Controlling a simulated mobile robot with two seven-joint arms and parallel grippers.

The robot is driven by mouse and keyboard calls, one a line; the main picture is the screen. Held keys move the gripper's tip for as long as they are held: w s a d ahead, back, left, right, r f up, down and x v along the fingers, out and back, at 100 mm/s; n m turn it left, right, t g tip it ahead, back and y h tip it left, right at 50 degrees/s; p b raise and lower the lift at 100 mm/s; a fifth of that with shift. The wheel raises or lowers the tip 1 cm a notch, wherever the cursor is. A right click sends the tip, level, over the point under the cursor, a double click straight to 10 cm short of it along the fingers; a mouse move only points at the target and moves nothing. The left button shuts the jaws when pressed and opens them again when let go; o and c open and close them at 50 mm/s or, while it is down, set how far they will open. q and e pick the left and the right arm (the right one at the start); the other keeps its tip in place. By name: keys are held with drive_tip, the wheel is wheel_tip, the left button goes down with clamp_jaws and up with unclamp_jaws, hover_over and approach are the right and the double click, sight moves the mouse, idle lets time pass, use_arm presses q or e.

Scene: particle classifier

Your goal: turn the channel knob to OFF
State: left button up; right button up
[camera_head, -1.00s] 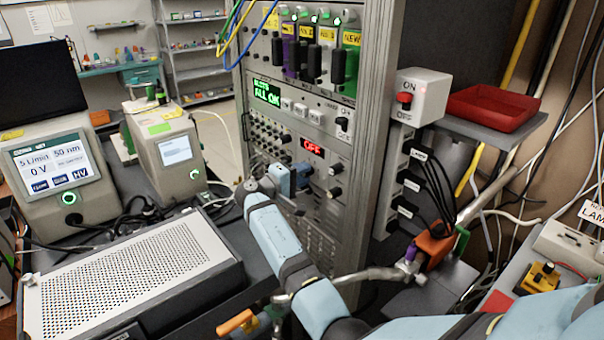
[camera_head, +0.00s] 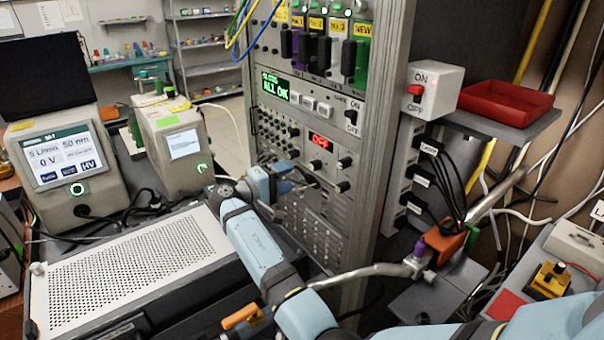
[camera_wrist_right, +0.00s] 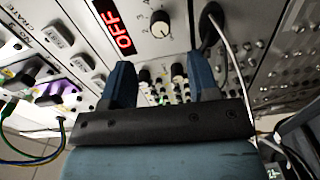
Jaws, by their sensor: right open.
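I cannot tell which is the channel knob. My right gripper (camera_head: 300,180) is open in front of the panel, below and left of the display. In the right wrist view, its spread fingers (camera_wrist_right: 162,80) frame two small knobs (camera_wrist_right: 143,76), apart from them as far as I can tell. The display (camera_wrist_right: 115,25) and a knob with a numbered dial (camera_wrist_right: 160,28) lie beyond. My left gripper is out of view.
A perforated metal box (camera_head: 130,270) stands left of my right arm. Two instruments with screens (camera_head: 65,160) stand behind it. A switch box (camera_head: 432,88), a red tray (camera_head: 506,103) and black cables are right of the rack. A metal pipe (camera_head: 370,272) crosses below.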

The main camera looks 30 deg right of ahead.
drive_tip(key=a, duration=0.5)
drive_tip(key=shift+s+a, duration=0.2)
idle(0.3)
